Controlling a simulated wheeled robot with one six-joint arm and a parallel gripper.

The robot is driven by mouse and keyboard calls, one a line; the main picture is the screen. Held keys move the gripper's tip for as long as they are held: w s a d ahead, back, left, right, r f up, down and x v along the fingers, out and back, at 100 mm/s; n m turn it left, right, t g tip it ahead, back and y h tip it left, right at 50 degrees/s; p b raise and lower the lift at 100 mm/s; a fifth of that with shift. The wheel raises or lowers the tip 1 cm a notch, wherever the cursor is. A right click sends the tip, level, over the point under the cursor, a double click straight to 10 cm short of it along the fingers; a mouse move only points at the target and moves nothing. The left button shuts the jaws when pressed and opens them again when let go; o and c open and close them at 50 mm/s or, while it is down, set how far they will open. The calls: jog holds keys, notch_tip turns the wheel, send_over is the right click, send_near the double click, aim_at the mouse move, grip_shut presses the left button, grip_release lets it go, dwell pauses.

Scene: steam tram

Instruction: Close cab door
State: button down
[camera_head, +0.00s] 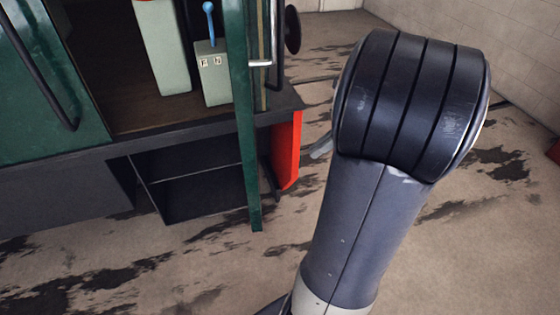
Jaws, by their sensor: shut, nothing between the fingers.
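The cab door (243,140) is a dark green panel, seen nearly edge-on, standing open at the right side of the cab doorway. A short silver handle (260,63) sticks out from its right side. The door's lower end hangs below the cab floor (150,118), and the doorway to its left is uncovered. My arm stands right of the door, with a clear gap between them. My gripper is not clearly visible. A small grey piece (320,149) shows past the arm's left edge, and I cannot tell what it is.
Inside the cab stand pale green control boxes (216,85), one with a blue-knobbed lever (209,20). A black grab rail (45,75) is on the green wall at left. A red end beam (286,150) is right of the door. Stained floor (200,270) is open in front.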

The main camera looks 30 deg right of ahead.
jog(key=w+a+r+p+x, duration=0.1)
jog(key=r+p+x, duration=0.1)
jog(key=x, duration=1)
jog(key=shift+a, duration=0.5)
jog(key=shift+a, duration=0.15)
